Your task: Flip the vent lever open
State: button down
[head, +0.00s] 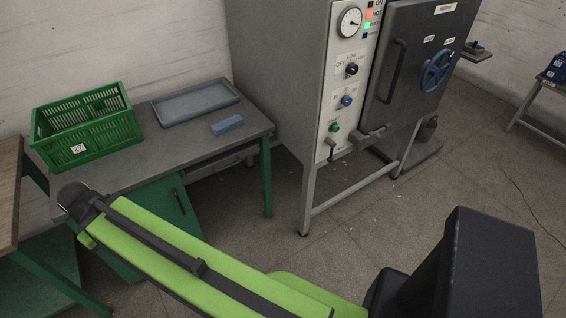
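The grey machine cabinet (280,75) stands at the centre back with a pale control panel (345,85). A small grey lever (331,148) hangs below the panel's lower end. A second grey handle (371,133) sticks out at the lower left of the dark door (415,65). I cannot tell from labels which one is the vent lever, nor its setting. My green arm reaches to the left over the floor and the bench's front, well away from both. My gripper is not in view; only a dark joint shows at the arm's far end.
The door has a long handle (391,70) and a blue handwheel (436,71). A grey bench (150,150) at left holds a green crate (85,128), a grey tray (196,102) and a blue block (227,125). Open floor (440,185) lies before the machine.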

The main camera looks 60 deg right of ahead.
aim_at(331, 153)
jog(key=u, duration=0.55)
jog(key=k, duration=1.3)
jog(key=z, duration=0.55)
jog(key=i, duration=1)
jog(key=u, duration=0.15)
